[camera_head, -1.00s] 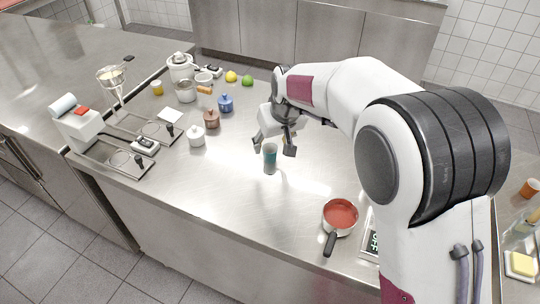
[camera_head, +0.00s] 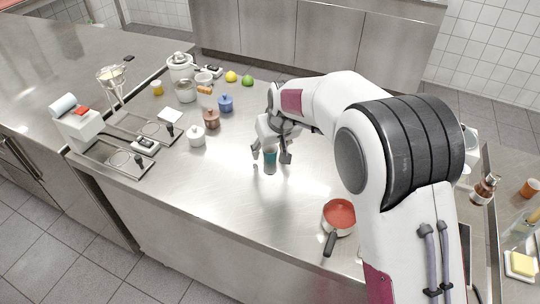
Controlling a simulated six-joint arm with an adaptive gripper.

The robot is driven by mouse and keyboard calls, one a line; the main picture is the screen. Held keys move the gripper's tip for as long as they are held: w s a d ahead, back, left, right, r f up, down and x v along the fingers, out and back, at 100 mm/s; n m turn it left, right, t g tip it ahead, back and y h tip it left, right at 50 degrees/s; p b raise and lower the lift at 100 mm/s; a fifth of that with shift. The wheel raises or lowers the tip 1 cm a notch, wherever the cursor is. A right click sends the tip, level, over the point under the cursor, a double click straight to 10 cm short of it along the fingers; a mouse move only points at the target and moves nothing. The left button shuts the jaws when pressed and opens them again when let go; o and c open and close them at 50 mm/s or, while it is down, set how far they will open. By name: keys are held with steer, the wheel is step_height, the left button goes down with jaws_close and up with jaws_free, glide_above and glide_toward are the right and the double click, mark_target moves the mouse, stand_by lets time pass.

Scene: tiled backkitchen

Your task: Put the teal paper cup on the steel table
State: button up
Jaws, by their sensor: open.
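The teal paper cup (camera_head: 270,165) stands upright on the steel table (camera_head: 225,185), near the middle of its top. My gripper (camera_head: 270,160) is open, with its fingers pointing down on either side of the cup. The left finger is at the cup's left and the right finger at its right. Part of the cup's upper end is hidden by my gripper. I cannot tell whether a finger touches the cup.
A red-lined pan (camera_head: 340,214) stands to the front right. White (camera_head: 196,136), brown (camera_head: 211,119) and blue (camera_head: 226,104) lidded pots stand to the left. A lemon (camera_head: 231,76) and a lime (camera_head: 247,81) lie at the back. The table's front middle is clear.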

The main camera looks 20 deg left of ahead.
stand_by(0.3)
steer(key=c, duration=1.3)
steer(key=shift+c, duration=0.2)
steer(key=shift+r, duration=0.1)
step_height(320, 180, up, 10)
